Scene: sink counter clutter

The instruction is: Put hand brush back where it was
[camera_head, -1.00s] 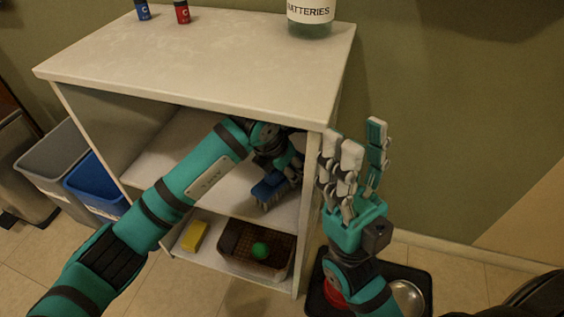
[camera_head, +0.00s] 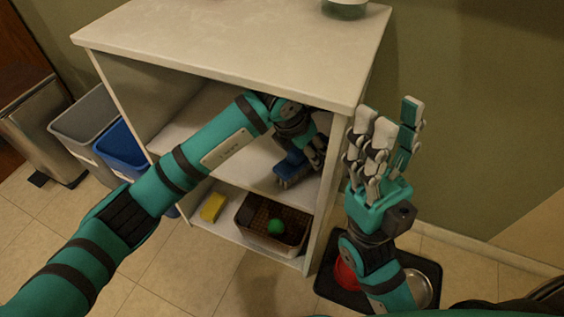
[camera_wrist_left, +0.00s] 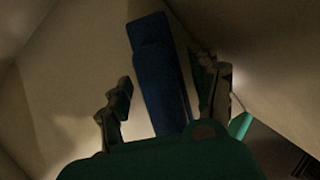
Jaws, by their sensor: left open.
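The blue hand brush (camera_head: 291,166) is on the upper shelf (camera_head: 225,155) of the white shelf unit, near its right side, with its bristles facing down. My left gripper (camera_head: 316,138) is reached inside the unit, right at the brush, and partly hides it. In the left wrist view the brush's blue handle (camera_wrist_left: 158,75) lies between the spread fingers of the left gripper (camera_wrist_left: 165,98), which is open. Whether a finger touches the handle is too dark to tell. My right gripper (camera_head: 385,140) is open and empty, fingers pointing up, outside the unit's right side.
The lower shelf holds a yellow sponge (camera_head: 212,207) and a brown basket (camera_head: 258,238) with a green ball (camera_head: 276,227). Bins (camera_head: 88,122) stand left of the unit. A dark mat (camera_head: 326,284) with bowls lies on the floor at right.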

